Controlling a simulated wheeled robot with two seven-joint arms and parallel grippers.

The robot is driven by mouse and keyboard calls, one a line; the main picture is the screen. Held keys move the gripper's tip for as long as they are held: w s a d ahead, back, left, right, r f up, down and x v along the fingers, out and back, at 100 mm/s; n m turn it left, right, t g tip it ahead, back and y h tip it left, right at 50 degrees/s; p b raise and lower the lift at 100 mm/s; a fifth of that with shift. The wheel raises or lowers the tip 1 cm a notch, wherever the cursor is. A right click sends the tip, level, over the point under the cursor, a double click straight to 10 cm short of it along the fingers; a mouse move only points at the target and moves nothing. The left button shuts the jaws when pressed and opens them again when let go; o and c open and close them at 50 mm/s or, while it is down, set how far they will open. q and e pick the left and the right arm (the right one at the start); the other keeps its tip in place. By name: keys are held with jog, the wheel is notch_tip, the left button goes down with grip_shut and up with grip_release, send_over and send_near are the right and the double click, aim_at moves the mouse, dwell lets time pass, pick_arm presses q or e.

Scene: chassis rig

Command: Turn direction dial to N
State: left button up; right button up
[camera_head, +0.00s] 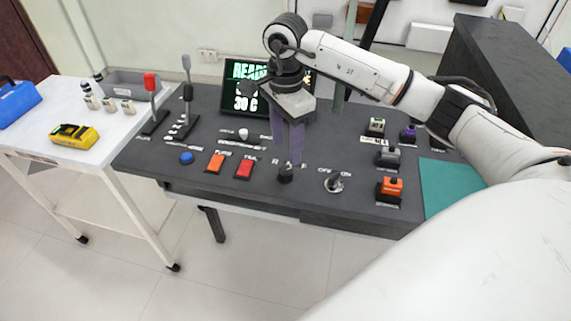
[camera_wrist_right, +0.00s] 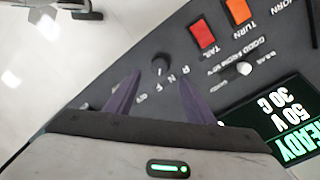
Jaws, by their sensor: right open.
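The direction dial (camera_head: 285,173) is a small black round knob on the dark console, with the letters R, N and F printed beside it. In the right wrist view the dial (camera_wrist_right: 160,66) lies just beyond the gap between my fingertips. I cannot tell which letter it points to. My right gripper (camera_head: 290,150) is open and empty, with its purple fingers pointing down above the dial. The fingers also show in the right wrist view (camera_wrist_right: 160,78), one on each side, apart from the knob. My left gripper is not in view.
A key switch (camera_head: 334,182) sits to the dial's right, and a red rocker (camera_head: 244,168) and an orange rocker (camera_head: 215,163) to its left. The lit screen (camera_head: 241,84) stands behind. Two levers (camera_head: 187,92) rise at the left. A white cart (camera_head: 60,152) stands farther left.

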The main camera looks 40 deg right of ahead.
aim_at(286, 170)
notch_tip(286, 170, down, 7)
jog(key=shift+r+p, duration=0.1)
jog(key=shift+p, duration=0.3)
jog(key=shift+f, duration=0.4)
